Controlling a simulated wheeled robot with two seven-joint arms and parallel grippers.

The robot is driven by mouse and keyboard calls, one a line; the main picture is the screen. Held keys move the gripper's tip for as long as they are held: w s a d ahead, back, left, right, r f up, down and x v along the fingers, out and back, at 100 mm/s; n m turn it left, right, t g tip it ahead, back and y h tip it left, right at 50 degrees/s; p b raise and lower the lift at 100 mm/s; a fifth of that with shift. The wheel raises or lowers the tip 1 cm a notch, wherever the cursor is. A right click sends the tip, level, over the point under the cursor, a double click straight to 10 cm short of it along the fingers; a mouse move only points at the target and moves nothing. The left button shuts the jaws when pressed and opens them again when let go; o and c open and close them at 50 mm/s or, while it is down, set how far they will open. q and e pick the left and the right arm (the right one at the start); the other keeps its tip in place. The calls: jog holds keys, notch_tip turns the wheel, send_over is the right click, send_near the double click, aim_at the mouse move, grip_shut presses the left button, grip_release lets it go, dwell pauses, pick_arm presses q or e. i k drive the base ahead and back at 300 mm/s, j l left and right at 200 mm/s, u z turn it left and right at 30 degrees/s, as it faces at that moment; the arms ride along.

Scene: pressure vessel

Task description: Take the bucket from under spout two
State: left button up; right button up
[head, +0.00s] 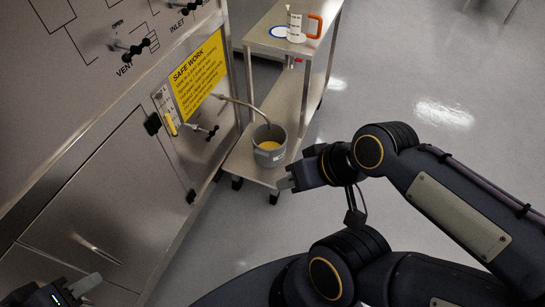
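A grey bucket (269,158) with yellow contents stands upright on the lower shelf of a metal cart. A thin curved spout (247,106) comes out of the steel panel and ends over the bucket. My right gripper (286,183) is just in front of the bucket, slightly to its right in the picture, and appears apart from it. Its finger opening is not clear from this angle. My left gripper (82,288) is at the lower left corner, far from the bucket, and its finger opening is also unclear.
The cart's lower shelf (243,161) stands beside the steel panel (80,150). On its top shelf are a white mug-like jug (295,26) with an orange handle and a blue-rimmed disc (281,32). Valve handles (208,131) stick out of the panel near the spout. Open floor (440,110) lies to the right.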

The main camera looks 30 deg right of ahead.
aim_at(270, 145)
jog(key=l+u, duration=0.15)
jog(key=u, duration=1.8)
jog(key=k+l, duration=0.2)
jog(key=l, duration=0.3)
jog(key=k+l+u, duration=0.1)
jog(key=l, duration=0.35)
jog(key=k+l, duration=0.35)
jog(key=l, duration=0.15)
jog(key=k+l+u, duration=0.1)
jog(key=l, duration=0.35)
jog(key=k+l, duration=0.6)
jog(key=l, duration=0.3)
jog(key=k+l+u, duration=0.1)
jog(key=k+l, duration=0.15)
jog(key=l, duration=0.2)
